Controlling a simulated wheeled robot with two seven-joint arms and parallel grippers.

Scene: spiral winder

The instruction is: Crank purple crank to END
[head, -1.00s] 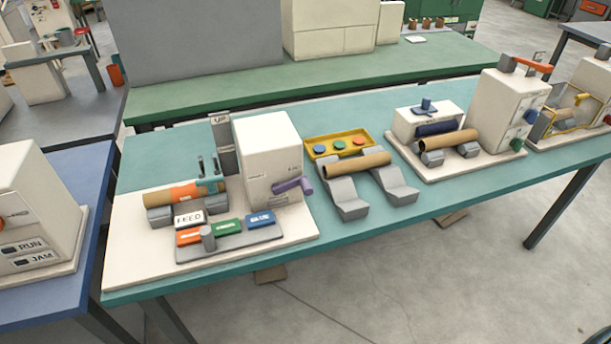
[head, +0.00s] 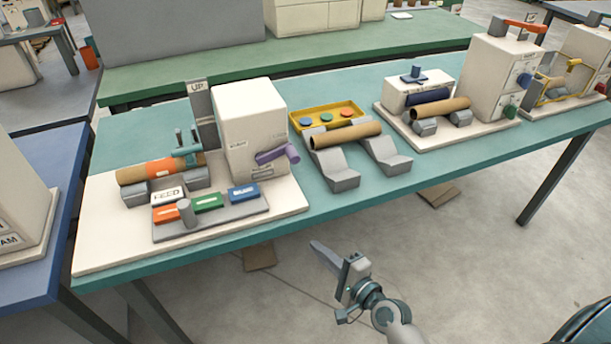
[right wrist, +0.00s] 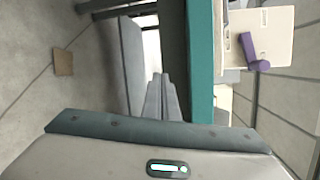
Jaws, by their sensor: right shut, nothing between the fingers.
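The purple crank (head: 277,154) is on the front of a white box machine (head: 250,125) at the left of the teal table. Its handle juts out to the right and is tilted slightly up. It also shows in the right wrist view (right wrist: 252,50), at the upper right. An END mark cannot be read. My right gripper (head: 318,248) is in front of the table, below its front edge and well short of the crank. Its fingers (right wrist: 162,92) are shut and empty. My left gripper is not in view.
On the machine's base are a cardboard tube (head: 160,170), a FEED block (head: 167,195) and coloured blocks (head: 207,202). A tube on grey cradles (head: 345,136) stands right of the crank. The teal table edge (head: 330,205) lies between my gripper and the crank.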

